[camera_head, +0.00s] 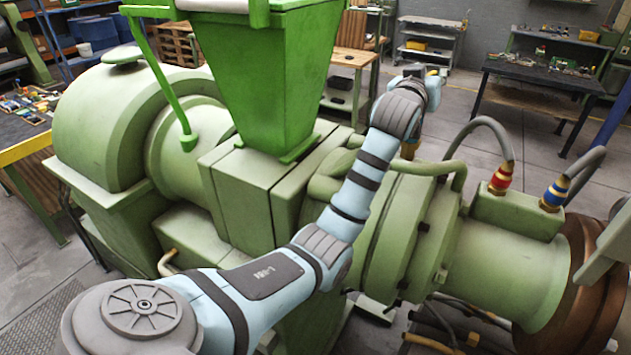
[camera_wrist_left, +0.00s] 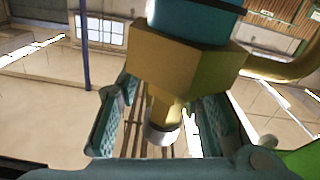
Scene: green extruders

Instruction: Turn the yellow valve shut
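In the left wrist view, a yellow-brown valve body (camera_wrist_left: 185,65) has a teal part above it and a narrower stem with a silvery end below. A curved yellow pipe (camera_wrist_left: 285,68) runs off it to the right. My left gripper (camera_wrist_left: 165,92) is open, with its teal padded fingers on either side of the stem; gaps show beside the stem. In the head view my left arm reaches over the green extruder (camera_head: 240,190); its fingers are hidden there. A small yellowish part (camera_head: 409,151) shows below my wrist. My right gripper is not in view.
A green hopper (camera_head: 262,75) rises left of my forearm. Hoses with a red fitting (camera_head: 500,180) and a blue fitting (camera_head: 554,196) stand at the right. A dark worktable (camera_head: 545,75) is farther back, with open floor before it.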

